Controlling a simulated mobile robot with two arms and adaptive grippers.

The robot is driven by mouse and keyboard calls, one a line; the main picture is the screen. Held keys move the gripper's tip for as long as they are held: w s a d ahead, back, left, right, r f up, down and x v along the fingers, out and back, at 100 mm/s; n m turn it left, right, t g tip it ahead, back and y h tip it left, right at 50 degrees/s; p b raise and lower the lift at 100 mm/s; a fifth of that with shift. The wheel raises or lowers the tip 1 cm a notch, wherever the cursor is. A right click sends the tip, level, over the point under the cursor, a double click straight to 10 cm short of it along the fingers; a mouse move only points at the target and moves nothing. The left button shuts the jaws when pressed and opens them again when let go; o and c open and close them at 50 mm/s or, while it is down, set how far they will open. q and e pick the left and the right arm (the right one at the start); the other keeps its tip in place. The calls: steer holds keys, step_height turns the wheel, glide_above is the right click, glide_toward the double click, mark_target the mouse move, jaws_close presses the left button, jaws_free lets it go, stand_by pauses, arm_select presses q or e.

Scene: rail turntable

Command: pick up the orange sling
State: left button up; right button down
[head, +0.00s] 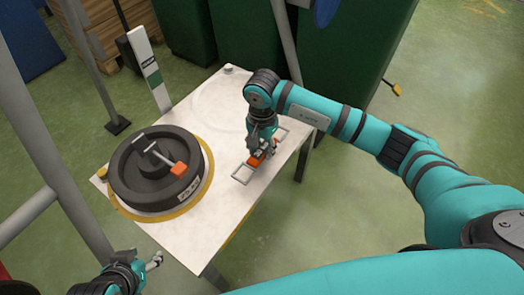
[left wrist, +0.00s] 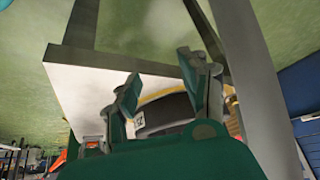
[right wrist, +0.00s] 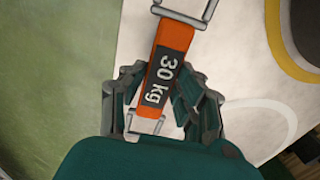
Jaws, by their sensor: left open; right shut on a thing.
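The orange sling (head: 256,160) is at the right edge of the white table, with a grey metal loop at each end. In the right wrist view the sling (right wrist: 174,38) carries a dark "30 kg" label and runs between the fingers. My right gripper (head: 263,148) points down over it and is shut on its middle; the fingers also show in the right wrist view (right wrist: 165,88). I cannot tell whether the sling touches the table. My left gripper (head: 150,264) is open and empty, low at the left, off the table's near corner; its fingers show in the left wrist view (left wrist: 165,88).
The white table (head: 225,130) bears a black round turntable (head: 125,180) with an orange-ended lever (head: 179,169) and a yellow ring around it. A white and green post (head: 150,70) stands behind. Grey poles rise at the left. Green bins (head: 350,50) stand at the back.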

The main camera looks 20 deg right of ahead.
steer(key=s, duration=0.1)
steer(key=s+a+r, duration=0.1)
steer(key=s, duration=0.1)
steer(key=s+a, duration=0.1)
steer(key=shift+s+r+p, duration=0.2)
steer(key=shift+s+p, duration=0.05)
steer(key=shift+p, duration=0.15)
arm_select(q)
steer(key=s+g, duration=0.1)
steer(key=s+a+g, duration=0.1)
steer(key=s, duration=0.1)
steer(key=s+p, duration=0.1)
steer(key=s, duration=0.1)
steer(key=shift+a+g+y, duration=0.25)
steer(key=shift+g+y, duration=0.05)
steer(key=shift+g, duration=0.1)
arm_select(e)
steer(key=s+a, duration=0.4)
steer(key=s, duration=0.6)
steer(key=shift+a+r, duration=0.4)
